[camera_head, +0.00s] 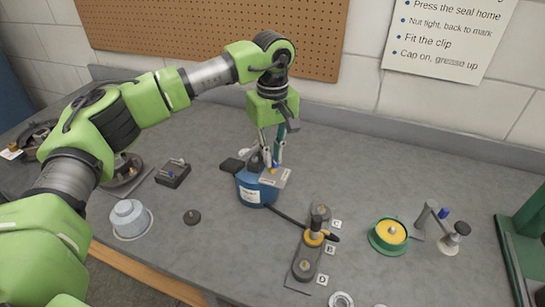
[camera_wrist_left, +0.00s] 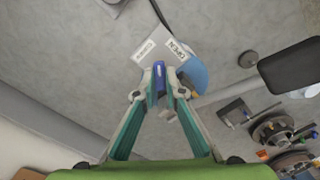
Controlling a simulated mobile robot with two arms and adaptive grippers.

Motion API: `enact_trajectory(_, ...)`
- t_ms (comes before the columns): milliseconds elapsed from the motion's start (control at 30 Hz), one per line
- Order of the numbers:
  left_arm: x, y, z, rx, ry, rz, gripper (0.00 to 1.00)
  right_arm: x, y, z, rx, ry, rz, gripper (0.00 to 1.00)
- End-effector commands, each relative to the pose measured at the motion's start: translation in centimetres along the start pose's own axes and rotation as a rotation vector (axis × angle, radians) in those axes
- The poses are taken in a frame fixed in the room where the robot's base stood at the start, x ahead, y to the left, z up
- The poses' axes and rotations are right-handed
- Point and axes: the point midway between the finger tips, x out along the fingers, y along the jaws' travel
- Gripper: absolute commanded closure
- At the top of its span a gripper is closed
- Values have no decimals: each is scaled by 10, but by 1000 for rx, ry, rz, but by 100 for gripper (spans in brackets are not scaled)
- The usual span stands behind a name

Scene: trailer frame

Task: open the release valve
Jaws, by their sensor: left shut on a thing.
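A blue pump (camera_head: 254,193) with a white label stands mid-table, a black hose running from it. A pale plate on its top (camera_head: 275,180) carries two labels. In the wrist view the plate (camera_wrist_left: 162,45) reads OPEN on the right and what looks like CLOSE on the left. My left gripper (camera_head: 271,163) reaches down over the pump from above. Its fingertips (camera_wrist_left: 160,88) are shut on a slim blue lever (camera_wrist_left: 159,71), the release valve, beside the plate. The lever's exact turn is hard to tell. My right gripper is not in view.
The hose leads to a grey block with ports and labels (camera_head: 306,260). A green ring with a yellow centre (camera_head: 388,235) is to the right. A black pad (camera_head: 233,165) sits left of the pump, a white cylinder (camera_head: 130,217) further left.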

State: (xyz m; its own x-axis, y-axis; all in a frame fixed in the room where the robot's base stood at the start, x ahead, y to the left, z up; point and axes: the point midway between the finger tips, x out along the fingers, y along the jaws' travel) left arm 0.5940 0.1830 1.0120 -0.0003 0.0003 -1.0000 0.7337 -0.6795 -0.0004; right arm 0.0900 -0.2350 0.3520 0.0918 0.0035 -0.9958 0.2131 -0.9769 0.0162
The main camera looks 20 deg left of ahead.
Motion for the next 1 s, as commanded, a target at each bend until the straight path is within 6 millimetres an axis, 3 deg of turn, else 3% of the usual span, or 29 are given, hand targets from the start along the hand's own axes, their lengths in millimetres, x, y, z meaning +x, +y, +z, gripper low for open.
enact_trajectory(600,-1,1,0,568,1,3,100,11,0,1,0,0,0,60)
enact_trajectory(1000,-2,1,0,800,2,3,100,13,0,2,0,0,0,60)
